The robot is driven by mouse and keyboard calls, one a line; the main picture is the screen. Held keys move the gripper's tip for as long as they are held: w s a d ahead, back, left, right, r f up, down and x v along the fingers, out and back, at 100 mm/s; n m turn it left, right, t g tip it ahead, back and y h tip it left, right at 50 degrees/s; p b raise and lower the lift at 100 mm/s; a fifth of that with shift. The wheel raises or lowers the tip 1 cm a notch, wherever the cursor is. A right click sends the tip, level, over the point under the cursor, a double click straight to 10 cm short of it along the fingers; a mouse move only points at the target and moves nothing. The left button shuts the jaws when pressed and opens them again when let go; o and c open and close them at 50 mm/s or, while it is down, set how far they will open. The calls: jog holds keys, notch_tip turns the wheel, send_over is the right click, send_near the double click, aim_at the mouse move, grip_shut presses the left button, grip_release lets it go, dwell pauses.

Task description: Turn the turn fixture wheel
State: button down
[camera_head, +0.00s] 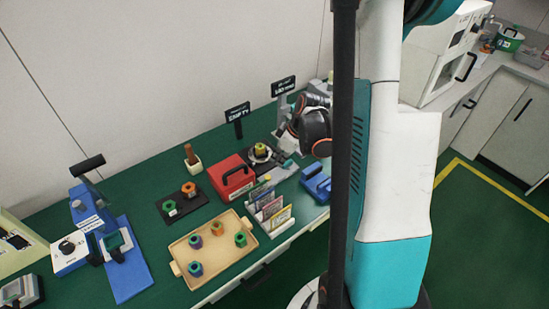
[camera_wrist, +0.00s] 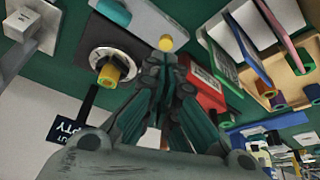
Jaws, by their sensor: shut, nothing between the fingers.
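The turn fixture wheel (camera_head: 251,158) is a pale ring on a dark base with a yellow nut-like piece (camera_head: 260,149) at its centre. In the wrist view the ring (camera_wrist: 94,57) and yellow piece (camera_wrist: 109,75) show left of my fingers. My gripper (camera_head: 287,162) is just right of the wheel in the head view, pointing down. In the wrist view my gripper (camera_wrist: 163,62) is shut and empty, with its fingertips apart from the ring. A small yellow round knob (camera_wrist: 166,43) shows just beyond the fingertips; I cannot tell whether they touch it.
A blue handled block (camera_head: 316,184) is to the right. A card rack (camera_head: 270,207) and a tan tray (camera_head: 176,262) with several nuts lie nearer. Sign posts, one with an EMPTY sign (camera_head: 238,112), stand behind.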

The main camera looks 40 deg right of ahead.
jog(key=b+x, duration=0.2)
jog(key=x, duration=0.6)
jog(key=shift+w+f+b, duration=0.15)
jog(key=shift+f+b, duration=0.05)
jog(key=shift+b, duration=0.15)
jog(key=shift+w+a+r, duration=0.1)
jog(key=shift+w+a, duration=0.2)
jog(key=shift+w, duration=0.25)
jog(key=shift+w+a+r, duration=0.1)
jog(key=shift+w+a, duration=0.2)
jog(key=shift+w, duration=0.2)
jog(key=shift+w+a+b, duration=0.3)
jog(key=shift+w, duration=0.2)
